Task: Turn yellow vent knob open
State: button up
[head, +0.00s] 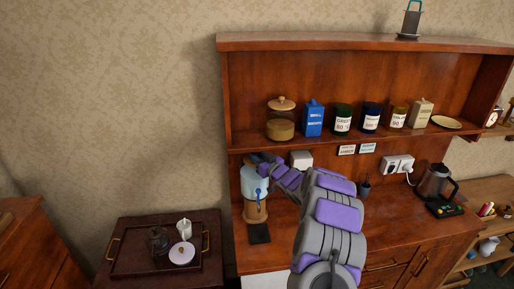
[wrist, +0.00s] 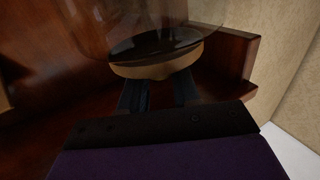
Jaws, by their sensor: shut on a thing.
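No yellow vent knob can be made out in either view. In the head view, my gripper (head: 257,162) reaches the top of a pale blue vessel (head: 249,182) with a tan base and a blue tap-like part, at the left end of the counter. In the wrist view, my two dark fingers (wrist: 157,95) run up to a tan disc (wrist: 155,67) joined to a clear glass body (wrist: 150,25). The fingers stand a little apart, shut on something. The fingertips and the held part are hidden behind the disc.
Jars and tins, among them a blue tin (head: 313,120), stand on the shelf (head: 330,138) above my arm. A dark mat (head: 259,233) lies before the vessel. A kettle (head: 436,182) stands at the right. A tray (head: 128,262) is on the low cabinet at the left.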

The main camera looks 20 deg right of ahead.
jog(key=shift+d+r+n+y+p, duration=0.2)
jog(key=shift+n+y+p, duration=0.35)
jog(key=shift+p, duration=0.9)
jog(key=o, duration=1)
jog(key=shift+f, duration=0.1)
jog(key=v, duration=1.7)
jog(key=shift+d, duration=0.25)
jog(key=shift+s, duration=0.1)
